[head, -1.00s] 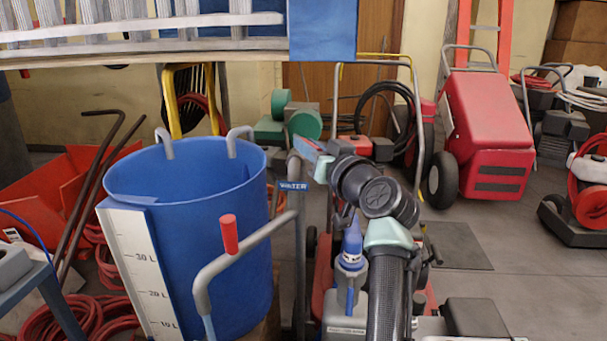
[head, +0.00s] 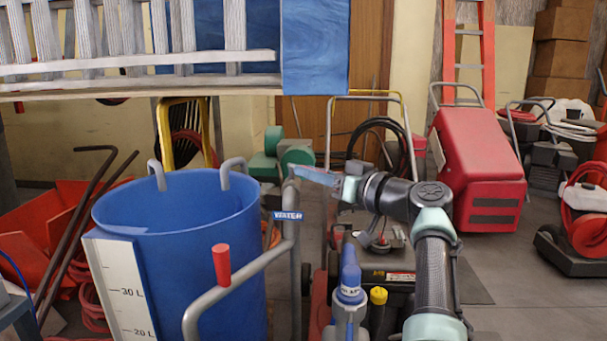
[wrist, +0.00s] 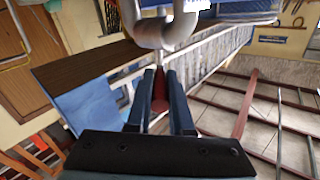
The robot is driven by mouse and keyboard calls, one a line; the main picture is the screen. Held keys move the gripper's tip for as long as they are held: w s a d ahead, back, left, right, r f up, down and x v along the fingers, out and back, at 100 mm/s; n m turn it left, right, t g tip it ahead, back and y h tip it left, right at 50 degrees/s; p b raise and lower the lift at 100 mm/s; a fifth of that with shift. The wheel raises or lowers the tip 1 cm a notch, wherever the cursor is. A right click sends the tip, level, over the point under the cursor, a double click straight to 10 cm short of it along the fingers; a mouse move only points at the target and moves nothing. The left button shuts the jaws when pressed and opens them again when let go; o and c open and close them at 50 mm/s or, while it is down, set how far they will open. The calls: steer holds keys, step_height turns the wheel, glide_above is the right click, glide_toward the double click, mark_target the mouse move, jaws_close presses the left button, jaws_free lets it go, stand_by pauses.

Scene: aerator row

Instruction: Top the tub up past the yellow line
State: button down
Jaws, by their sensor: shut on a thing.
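The blue tub (head: 180,240) stands at the left with a white scale strip (head: 118,290) marked 30 L and 20 L. The water level inside is hidden, and I cannot make out a yellow line. A grey pipe with a blue WATER label (head: 288,216) rises at the tub's right side. My gripper (head: 297,172) is at the top of this pipe. In the wrist view, its two fingers (wrist: 159,74) are shut on a red handle (wrist: 159,92), just below a bent grey pipe (wrist: 160,32). The head view does not show the grip clearly.
A red wheeled machine (head: 478,170) stands at the back right. Bare floor shows at the right.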

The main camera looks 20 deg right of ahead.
steer(key=shift+f, duration=0.1)
stand_by(0.5)
steer(key=c, duration=0.8)
jaws_free()
steer(key=shift+s, duration=0.1)
steer(key=shift+s+d, duration=0.4)
steer(key=shift+s, duration=0.15)
steer(key=p+v, duration=0.3)
steer(key=v, duration=0.8)
steer(key=shift+s, duration=0.2)
